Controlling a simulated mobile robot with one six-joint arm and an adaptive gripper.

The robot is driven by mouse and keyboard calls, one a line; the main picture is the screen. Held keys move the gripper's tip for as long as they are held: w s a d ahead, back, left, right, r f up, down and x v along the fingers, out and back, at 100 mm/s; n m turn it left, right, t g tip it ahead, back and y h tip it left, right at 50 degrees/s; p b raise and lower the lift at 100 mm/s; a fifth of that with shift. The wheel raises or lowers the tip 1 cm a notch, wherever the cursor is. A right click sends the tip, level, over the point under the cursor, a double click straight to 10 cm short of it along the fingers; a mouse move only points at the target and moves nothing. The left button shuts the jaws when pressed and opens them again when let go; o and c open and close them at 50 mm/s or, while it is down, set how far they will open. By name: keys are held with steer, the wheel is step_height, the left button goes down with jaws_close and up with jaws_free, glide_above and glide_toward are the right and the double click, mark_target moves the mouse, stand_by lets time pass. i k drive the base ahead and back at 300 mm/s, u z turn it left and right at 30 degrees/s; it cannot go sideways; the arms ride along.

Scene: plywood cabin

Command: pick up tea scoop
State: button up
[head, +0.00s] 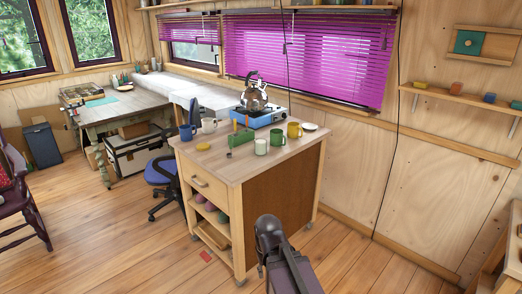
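A wooden cart (190,161) stands in the middle of the head view with small tea things on its top. I cannot pick out the tea scoop for certain at this size. A small green item (242,138) lies near the middle of the top, with a thin upright orange piece (235,126) beside it and a thin dark piece at its front left. A low yellow item (203,147) sits near the left edge. Part of my dark arm rises at the bottom, in front of the cart. My gripper's fingers do not show.
A blue mug (186,132), white cup (261,147), green cup (277,137) and yellow mug (293,131) crowd the top. A kettle (254,97) stands on a blue stove (264,117) behind. A blue chair (160,170) is left; floor at right (345,255) is clear.

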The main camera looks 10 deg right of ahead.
mark_target(228, 155)
steer(key=k, duration=0.65)
steer(key=z, duration=0.65)
steer(key=i, duration=1.65)
steer(key=u, duration=0.55)
steer(key=i, duration=0.7)
steer(key=u, duration=0.5)
